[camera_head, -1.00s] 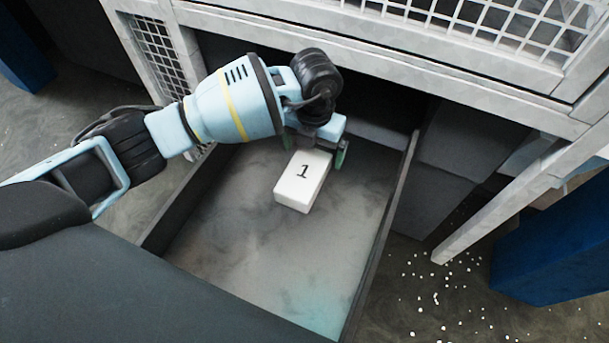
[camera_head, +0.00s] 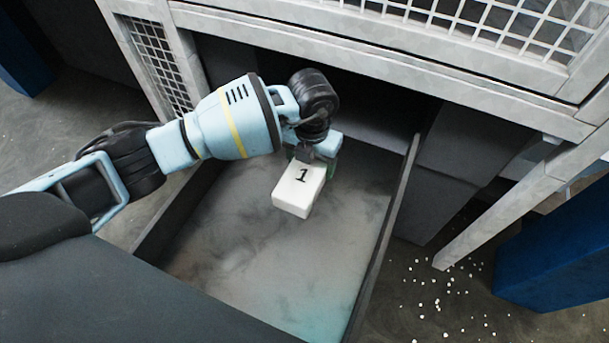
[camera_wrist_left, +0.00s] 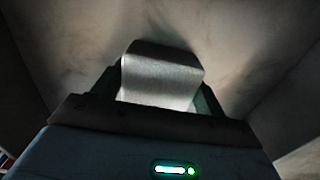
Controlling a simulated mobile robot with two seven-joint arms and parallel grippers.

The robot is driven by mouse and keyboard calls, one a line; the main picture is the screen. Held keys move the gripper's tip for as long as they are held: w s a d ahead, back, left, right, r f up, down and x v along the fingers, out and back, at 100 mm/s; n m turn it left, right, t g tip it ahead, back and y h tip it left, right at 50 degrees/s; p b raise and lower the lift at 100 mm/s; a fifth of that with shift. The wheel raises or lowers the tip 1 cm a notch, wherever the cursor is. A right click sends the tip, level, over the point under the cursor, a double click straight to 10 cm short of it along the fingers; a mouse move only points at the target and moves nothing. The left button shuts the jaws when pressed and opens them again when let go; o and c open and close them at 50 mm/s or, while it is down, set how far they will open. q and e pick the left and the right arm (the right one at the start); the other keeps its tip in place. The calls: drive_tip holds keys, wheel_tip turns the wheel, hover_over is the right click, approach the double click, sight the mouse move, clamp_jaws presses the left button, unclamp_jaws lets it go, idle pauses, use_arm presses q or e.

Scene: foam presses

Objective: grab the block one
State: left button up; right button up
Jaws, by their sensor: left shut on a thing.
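The block one (camera_head: 296,192) is a white block with a black "1" on its top. It is in the grey bin (camera_head: 270,265) in the head view. My left gripper (camera_head: 313,165) is shut on the far end of the block, with its fingers on either side. In the left wrist view the block (camera_wrist_left: 160,78) sits between the two dark fingers of my left gripper (camera_wrist_left: 158,92). The gripper hides the block's far end in the head view. I cannot tell whether the block touches the bin floor. My right gripper is not in view.
A pale machine frame with a mesh guard (camera_head: 500,25) stands over the back of the bin. White bits (camera_head: 440,290) are scattered on the floor at right, near a blue post (camera_head: 555,240). The front of the bin is empty.

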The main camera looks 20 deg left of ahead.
use_arm(q)
drive_tip(key=shift+r, duration=0.15)
drive_tip(key=shift+r, duration=0.65)
wheel_tip(320, 180, up, 2)
drive_tip(key=shift+r+p, duration=0.25)
drive_tip(key=shift+p, duration=0.45)
drive_tip(key=s+d+p, duration=0.1)
drive_tip(key=s, duration=0.4)
drive_tip(key=s+d+p, duration=0.1)
drive_tip(key=s+d, duration=0.1)
drive_tip(key=s, duration=0.2)
drive_tip(key=s+d+r+p, duration=0.1)
drive_tip(key=s, duration=0.4)
drive_tip(key=shift+s+d+p, duration=0.2)
drive_tip(key=shift+s+p, duration=0.1)
drive_tip(key=shift+s+d, duration=0.1)
drive_tip(key=shift+s, duration=0.25)
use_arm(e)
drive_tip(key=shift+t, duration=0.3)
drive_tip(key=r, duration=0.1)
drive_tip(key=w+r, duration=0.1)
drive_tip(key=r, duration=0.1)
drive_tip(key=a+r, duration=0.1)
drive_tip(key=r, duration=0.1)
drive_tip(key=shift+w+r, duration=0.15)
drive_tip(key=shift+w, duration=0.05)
